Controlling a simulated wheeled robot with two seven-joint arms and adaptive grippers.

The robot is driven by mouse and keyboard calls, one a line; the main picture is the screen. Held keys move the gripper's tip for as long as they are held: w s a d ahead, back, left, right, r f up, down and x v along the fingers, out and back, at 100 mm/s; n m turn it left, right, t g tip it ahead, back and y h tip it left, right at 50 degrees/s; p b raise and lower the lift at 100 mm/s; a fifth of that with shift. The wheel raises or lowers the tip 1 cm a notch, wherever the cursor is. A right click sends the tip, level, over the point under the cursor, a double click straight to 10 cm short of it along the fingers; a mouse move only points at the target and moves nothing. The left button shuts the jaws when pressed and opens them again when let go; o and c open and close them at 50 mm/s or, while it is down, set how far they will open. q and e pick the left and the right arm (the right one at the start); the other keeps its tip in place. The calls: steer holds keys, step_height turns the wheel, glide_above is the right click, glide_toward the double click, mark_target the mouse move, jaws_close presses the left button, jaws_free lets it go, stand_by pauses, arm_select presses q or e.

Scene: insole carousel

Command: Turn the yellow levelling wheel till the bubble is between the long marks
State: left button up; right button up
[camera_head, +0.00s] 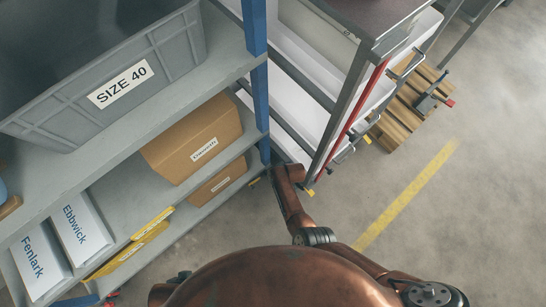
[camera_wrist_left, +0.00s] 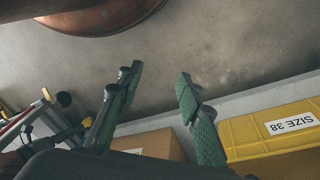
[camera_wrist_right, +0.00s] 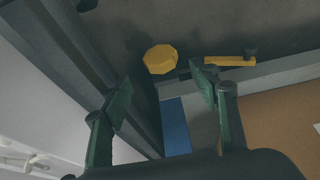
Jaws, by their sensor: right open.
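The yellow levelling wheel (camera_wrist_right: 160,58), a faceted knob, shows in the right wrist view low by the shelf's blue upright. My right gripper (camera_wrist_right: 161,84) is open. The wheel appears just beyond its fingertips, roughly in line with the gap, and nothing is held. A yellow bar with a dark knob (camera_wrist_right: 229,61) lies right of the wheel; I cannot tell whether it carries the level. No bubble or long marks can be made out. My left gripper (camera_wrist_left: 160,78) is open and empty in the left wrist view. Neither gripper's fingers can be made out in the head view.
A shelf rack with a blue upright (camera_head: 255,30) holds a grey SIZE 40 crate (camera_head: 55,105) and cardboard boxes (camera_head: 194,138). A trolley with a red-edged post (camera_head: 350,118) stands close beside it, leaving a narrow gap. A yellow SIZE 38 crate (camera_wrist_left: 265,135) is near my left gripper.

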arm_select(q)
steer(key=w+d+f+t+h+b, duration=0.1)
steer(key=w+d+f+t+b, duration=0.4)
steer(key=w+f, duration=0.3)
steer(key=shift+d+f+h+b, duration=0.25)
steer(key=shift+f+b, duration=0.2)
steer(key=shift+f, duration=0.7)
arm_select(e)
steer(key=shift+x, duration=3.5)
steer(key=shift+s, duration=0.15)
steer(key=c, duration=1.1)
steer(key=shift+d, duration=0.15)
steer(key=shift+c, duration=0.2)
